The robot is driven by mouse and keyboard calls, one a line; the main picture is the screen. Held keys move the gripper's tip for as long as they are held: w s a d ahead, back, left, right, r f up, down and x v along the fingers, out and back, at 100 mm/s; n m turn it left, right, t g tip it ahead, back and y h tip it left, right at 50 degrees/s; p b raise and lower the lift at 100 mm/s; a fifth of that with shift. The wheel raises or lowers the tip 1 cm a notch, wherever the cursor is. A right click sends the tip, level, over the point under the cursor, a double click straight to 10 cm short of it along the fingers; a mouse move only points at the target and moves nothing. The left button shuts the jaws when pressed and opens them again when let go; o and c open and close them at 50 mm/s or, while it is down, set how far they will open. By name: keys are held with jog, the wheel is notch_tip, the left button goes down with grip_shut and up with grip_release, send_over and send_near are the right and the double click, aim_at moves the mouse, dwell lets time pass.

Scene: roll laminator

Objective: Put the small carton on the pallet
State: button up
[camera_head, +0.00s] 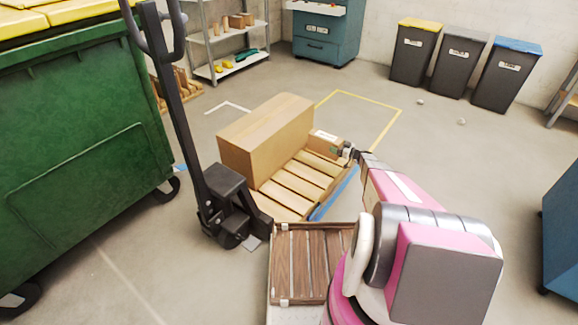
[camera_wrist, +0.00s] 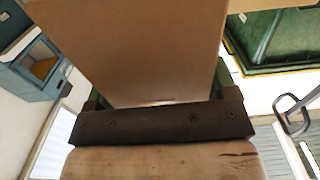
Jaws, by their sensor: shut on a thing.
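The small carton (camera_head: 322,143) is brown with a white label on top. It is at the far right part of the wooden pallet (camera_head: 292,184), beside the large carton (camera_head: 264,136). My gripper (camera_head: 346,152) reaches it from the right and is shut on it. I cannot tell whether the small carton rests on the boards or hangs just above them. In the wrist view my gripper's dark bar (camera_wrist: 160,122) crosses the middle. A brown cardboard face (camera_wrist: 135,45) fills the area beyond it; which carton it belongs to is unclear.
A black pallet jack (camera_head: 228,200) stands at the pallet's left, near a green container (camera_head: 80,150). A wooden slatted surface (camera_head: 300,262) lies near my base. Bare pallet boards show in front of the large carton.

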jog(key=shift+s+a+f, duration=1.35)
jog(key=shift+a+f, duration=0.05)
jog(key=shift+f, duration=0.7)
jog(key=shift+s+a+f, duration=1.4)
jog(key=shift+f, duration=0.65)
jog(key=shift+s+a+f, duration=1.35)
jog(key=shift+a+f, duration=0.05)
jog(key=shift+f, duration=0.7)
jog(key=o, duration=1.2)
jog(key=shift+f, duration=0.15)
